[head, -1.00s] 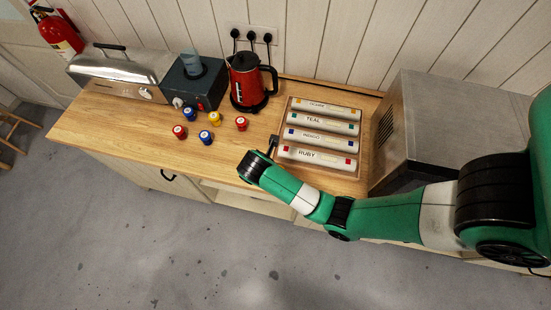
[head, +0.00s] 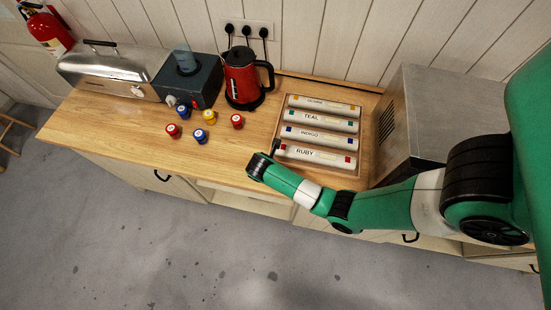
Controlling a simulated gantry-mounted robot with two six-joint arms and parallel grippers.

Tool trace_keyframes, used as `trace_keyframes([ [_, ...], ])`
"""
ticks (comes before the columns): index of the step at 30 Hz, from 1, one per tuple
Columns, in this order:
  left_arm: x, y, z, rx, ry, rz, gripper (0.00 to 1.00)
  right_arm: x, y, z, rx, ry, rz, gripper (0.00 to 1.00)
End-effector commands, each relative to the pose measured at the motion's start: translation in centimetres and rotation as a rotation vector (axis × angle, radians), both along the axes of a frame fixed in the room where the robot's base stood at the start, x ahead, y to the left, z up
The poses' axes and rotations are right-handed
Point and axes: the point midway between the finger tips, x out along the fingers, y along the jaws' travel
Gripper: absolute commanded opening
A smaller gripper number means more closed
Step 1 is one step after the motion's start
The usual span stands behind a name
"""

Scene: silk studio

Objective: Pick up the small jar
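Several small jars stand in a loose group on the wooden counter: a yellow-topped jar (head: 210,117), a left red-topped jar (head: 172,131), a right red-topped jar (head: 237,121), a back blue-topped jar (head: 183,112) and a front blue-topped jar (head: 200,136). My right arm comes in from the right. Its gripper (head: 276,147) is a small dark shape at the counter's front, right of the jars and apart from them, by the tray's left edge. The wrist mostly hides it, so its opening cannot be told. My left gripper is out of view.
A tray (head: 279,122) holds labelled tubes right of the jars. A red kettle (head: 240,76), a dark box with a clear cup (head: 190,82) and a metal-lidded appliance (head: 107,72) stand behind. A steel box (head: 425,105) is at right. The counter's left front (head: 120,125) is clear.

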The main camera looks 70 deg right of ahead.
Motion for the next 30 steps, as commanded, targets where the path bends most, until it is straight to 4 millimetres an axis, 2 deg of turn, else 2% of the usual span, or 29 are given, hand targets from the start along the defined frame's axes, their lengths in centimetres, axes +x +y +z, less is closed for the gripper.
trace_keyframes([
  [2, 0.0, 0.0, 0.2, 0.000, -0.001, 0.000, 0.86, 0.0, 0.0, 0.2, 0.000, -0.001, 0.000, 0.92],
  [15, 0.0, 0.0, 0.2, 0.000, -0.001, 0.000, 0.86, 0.0, 0.0, 0.2, 0.000, 0.000, 0.000, 0.14],
  [18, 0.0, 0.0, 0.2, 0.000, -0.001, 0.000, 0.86, 0.0, 0.0, 0.2, 0.000, -0.001, 0.000, 0.00],
  [26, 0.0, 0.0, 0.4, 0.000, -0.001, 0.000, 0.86, 0.0, 0.0, 0.4, 0.000, -0.001, 0.000, 0.00],
  [30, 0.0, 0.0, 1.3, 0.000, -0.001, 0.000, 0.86, 0.0, 0.0, 1.2, -0.001, 0.001, 0.001, 0.00],
])
